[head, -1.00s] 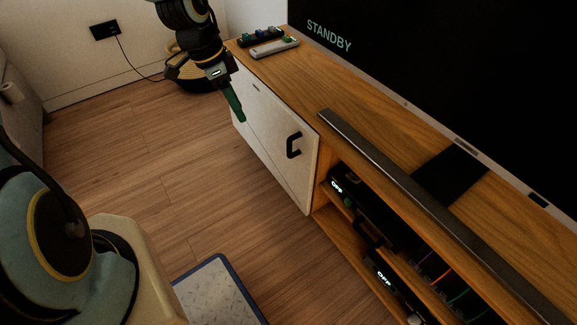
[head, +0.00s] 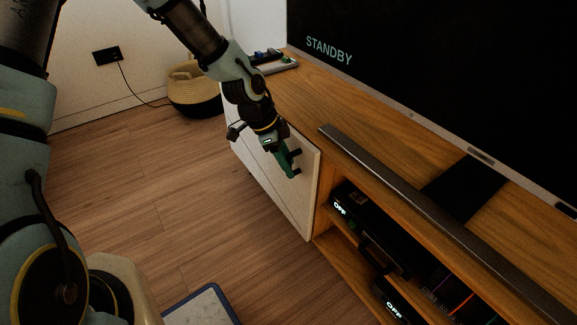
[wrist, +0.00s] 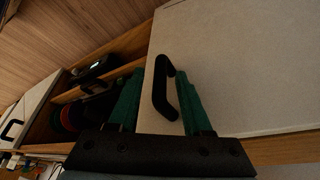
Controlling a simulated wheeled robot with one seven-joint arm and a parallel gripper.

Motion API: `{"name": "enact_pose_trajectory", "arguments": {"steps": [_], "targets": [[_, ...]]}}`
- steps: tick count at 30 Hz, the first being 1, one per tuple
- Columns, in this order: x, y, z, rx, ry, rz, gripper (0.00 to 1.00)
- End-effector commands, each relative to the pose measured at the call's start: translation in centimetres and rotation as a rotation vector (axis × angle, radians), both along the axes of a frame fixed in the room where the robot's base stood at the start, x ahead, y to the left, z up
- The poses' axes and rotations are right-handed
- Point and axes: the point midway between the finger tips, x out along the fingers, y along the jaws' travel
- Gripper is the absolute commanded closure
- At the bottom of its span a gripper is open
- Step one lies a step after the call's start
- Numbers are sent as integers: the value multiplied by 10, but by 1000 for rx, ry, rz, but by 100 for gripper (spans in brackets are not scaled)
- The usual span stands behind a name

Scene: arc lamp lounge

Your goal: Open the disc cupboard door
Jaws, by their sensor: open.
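The disc cupboard door (head: 272,165) is the pale door at the left end of the wooden TV unit, and it looks shut. Its black bar handle (wrist: 163,88) is near the door's edge beside the open shelves. My gripper (head: 291,172) is at the handle, with its green fingers open. In the wrist view the handle lies between the two fingers, closer to the right one. In the head view my fingers hide part of the handle (head: 296,154). I cannot tell whether a finger touches it. The pale door (wrist: 220,70) fills the right of the wrist view.
Open shelves (head: 345,250) with black devices reading OFF adjoin the door. A soundbar (head: 420,205) and TV (head: 440,70) are on top. A basket (head: 193,92) stands at the far left. A blue-edged mat (head: 200,306) lies in front. Another pale door (wrist: 22,115) shows at the unit's other end.

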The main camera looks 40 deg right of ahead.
Motion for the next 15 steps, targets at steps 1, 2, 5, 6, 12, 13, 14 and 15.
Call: {"name": "enact_pose_trajectory", "arguments": {"steps": [1, 2, 5, 6, 12, 13, 14, 15], "targets": [[-1, -1, -4, 0, 0, 0, 50], [-1, -2, -5, 0, 0, 0, 50], [-2, -2, -6, -1, -1, 0, 50], [-1, -3, -6, -1, -1, 1, 50], [-2, -2, -6, 0, 0, 1, 53], [-2, -2, -6, 0, 0, 1, 56], [-2, -2, -6, 0, 0, 1, 59], [-2, -2, -6, 0, 0, 1, 64]]}}
